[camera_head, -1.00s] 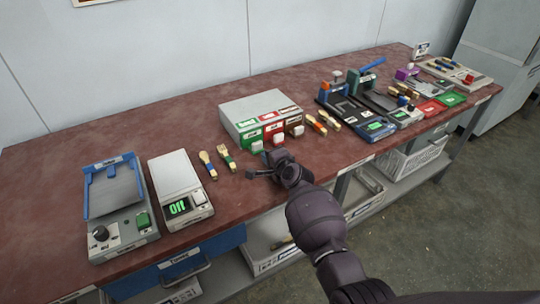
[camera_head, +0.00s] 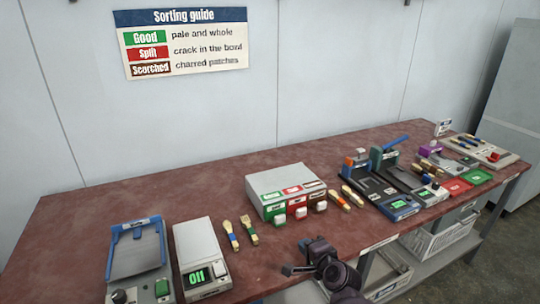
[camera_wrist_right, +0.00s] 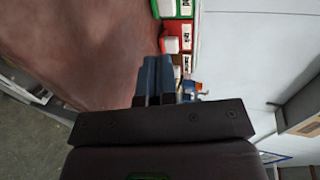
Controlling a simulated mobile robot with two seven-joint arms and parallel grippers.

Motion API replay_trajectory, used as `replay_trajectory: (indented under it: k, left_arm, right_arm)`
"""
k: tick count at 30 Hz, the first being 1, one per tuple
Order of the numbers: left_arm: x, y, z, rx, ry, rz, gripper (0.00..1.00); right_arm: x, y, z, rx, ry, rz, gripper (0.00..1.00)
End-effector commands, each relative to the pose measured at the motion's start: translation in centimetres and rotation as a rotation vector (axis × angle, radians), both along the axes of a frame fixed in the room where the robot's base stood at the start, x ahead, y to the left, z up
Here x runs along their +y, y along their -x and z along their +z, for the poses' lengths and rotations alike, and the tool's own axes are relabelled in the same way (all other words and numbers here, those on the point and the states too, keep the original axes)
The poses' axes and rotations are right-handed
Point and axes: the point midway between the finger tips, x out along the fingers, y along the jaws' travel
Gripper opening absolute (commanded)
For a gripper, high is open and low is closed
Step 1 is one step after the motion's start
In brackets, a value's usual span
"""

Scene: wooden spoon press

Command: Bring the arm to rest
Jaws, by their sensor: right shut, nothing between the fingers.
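My right gripper (camera_head: 295,258) is in the lower middle of the head view, over the front edge of the red-brown table (camera_head: 110,200). Its fingers point left, and it is in front of the grey sorting box. In the right wrist view my right gripper (camera_wrist_right: 156,80) shows with its two fingers together and nothing between them. My left gripper is in neither view.
A grey box (camera_head: 275,178) with green, red and brown labels stands behind my right gripper. Wooden utensils (camera_head: 231,235) lie to its left, beside a scale (camera_head: 202,255) and a blue-framed device (camera_head: 138,255). Presses (camera_head: 390,185) stand right. A sorting guide (camera_head: 182,42) hangs on the wall.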

Motion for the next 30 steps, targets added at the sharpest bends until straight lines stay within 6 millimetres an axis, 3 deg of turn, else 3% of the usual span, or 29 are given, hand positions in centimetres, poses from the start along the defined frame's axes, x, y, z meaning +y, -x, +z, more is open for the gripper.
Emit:
replay_trajectory:
  k: [5, 9, 13, 23, 30]
  left_arm:
    - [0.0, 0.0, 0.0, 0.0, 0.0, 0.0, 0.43]
    - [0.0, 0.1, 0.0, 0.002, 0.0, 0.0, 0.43]
    - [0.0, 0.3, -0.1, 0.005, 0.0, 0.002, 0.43]
    - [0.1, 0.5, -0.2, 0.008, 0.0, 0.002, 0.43]
    - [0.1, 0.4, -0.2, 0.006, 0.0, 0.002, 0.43]
  right_arm:
    - [-0.5, -0.2, 0.6, -0.063, 0.152, 0.022, 0.0]
    - [-1.1, -0.6, 3.2, -0.175, 0.369, 0.037, 0.0]
    - [-2.7, 0.5, 4.3, -0.254, 0.604, 0.047, 0.0]
    - [-7.6, 8.0, 2.1, -0.308, 1.131, 0.106, 0.0]
    - [-10.5, 17.2, -1.5, -0.262, 1.423, 0.215, 0.0]
